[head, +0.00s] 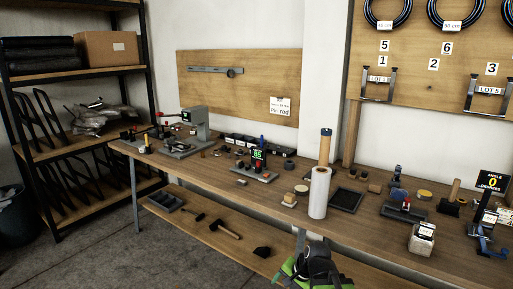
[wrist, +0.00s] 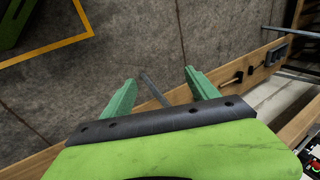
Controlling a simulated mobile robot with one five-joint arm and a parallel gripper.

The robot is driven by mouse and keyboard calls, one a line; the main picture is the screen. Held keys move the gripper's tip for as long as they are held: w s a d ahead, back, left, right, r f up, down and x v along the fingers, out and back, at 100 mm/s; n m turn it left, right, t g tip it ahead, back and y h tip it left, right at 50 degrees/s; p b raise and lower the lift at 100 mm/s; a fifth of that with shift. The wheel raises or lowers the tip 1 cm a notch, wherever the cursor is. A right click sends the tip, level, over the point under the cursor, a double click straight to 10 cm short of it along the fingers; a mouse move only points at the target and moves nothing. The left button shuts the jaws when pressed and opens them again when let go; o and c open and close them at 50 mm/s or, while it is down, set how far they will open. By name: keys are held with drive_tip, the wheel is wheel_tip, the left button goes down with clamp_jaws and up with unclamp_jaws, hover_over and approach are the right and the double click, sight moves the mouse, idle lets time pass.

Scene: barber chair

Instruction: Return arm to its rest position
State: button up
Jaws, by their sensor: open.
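My gripper (wrist: 158,92) shows in the wrist view with its two green fingers spread apart. It is open and nothing is between the fingers; the grey floor lies beyond them, with a thin grey table leg (wrist: 156,89) seen past the gap. In the head view my green and black arm (head: 312,268) is at the bottom centre, in front of the workbench's near edge. The fingertips cannot be made out in the head view.
A long wooden workbench (head: 218,167) crosses the head view, with a white roll (head: 319,193) near its front edge. A lower shelf (head: 205,232) holds hammers and a tray. A black rack (head: 75,70) stands at left. The floor (head: 110,255) at lower left is clear.

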drive_tip(key=s+d+f+n+g+h, duration=0.2)
drive_tip(key=s+d+n+g+h, duration=0.15)
drive_tip(key=s+d+n, duration=0.35)
wheel_tip(320, 180, up, 18)
drive_tip(key=p, duration=1.8)
drive_tip(key=shift+r+p, duration=0.25)
drive_tip(key=shift+p, duration=0.05)
